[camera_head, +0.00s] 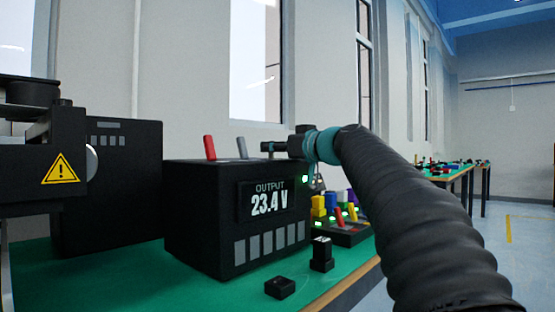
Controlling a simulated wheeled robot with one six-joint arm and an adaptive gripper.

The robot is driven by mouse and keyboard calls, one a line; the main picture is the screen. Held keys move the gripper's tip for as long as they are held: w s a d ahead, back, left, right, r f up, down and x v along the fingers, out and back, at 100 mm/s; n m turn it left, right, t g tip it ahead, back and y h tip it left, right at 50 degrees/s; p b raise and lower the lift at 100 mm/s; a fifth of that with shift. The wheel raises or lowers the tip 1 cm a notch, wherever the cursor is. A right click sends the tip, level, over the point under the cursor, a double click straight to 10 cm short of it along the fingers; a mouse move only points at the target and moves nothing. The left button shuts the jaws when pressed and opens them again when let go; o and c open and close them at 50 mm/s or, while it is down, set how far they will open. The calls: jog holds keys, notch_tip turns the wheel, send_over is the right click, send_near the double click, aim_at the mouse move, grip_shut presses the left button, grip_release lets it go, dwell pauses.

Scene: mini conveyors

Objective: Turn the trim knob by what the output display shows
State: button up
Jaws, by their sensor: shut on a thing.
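The output display (268,201) is on the front of a black box and reads "OUTPUT 23.4 V". My gripper (270,151) is at the back right of the box's top, small and dark in this view. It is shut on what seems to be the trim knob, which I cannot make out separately. The teal wrist joint of my arm is just right of it, and my black sleeved arm comes in from the lower right.
A red lever (209,147) and a grey lever (242,147) stand on the box's top, left of my gripper. Small black blocks (280,288) lie on the green bench (130,285) in front. Coloured parts (330,203) stand behind. A machine with a warning sign (60,168) is left.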

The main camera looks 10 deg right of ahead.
jog(key=shift+a+m+t+h, duration=0.1)
jog(key=shift+m+t+h, duration=0.5)
jog(key=shift+h, duration=0.4)
jog(key=o, duration=1.1)
jog(key=shift+o, duration=0.2)
jog(key=shift+s, duration=0.1)
jog(key=v, duration=1.2)
jog(key=shift+r, duration=0.1)
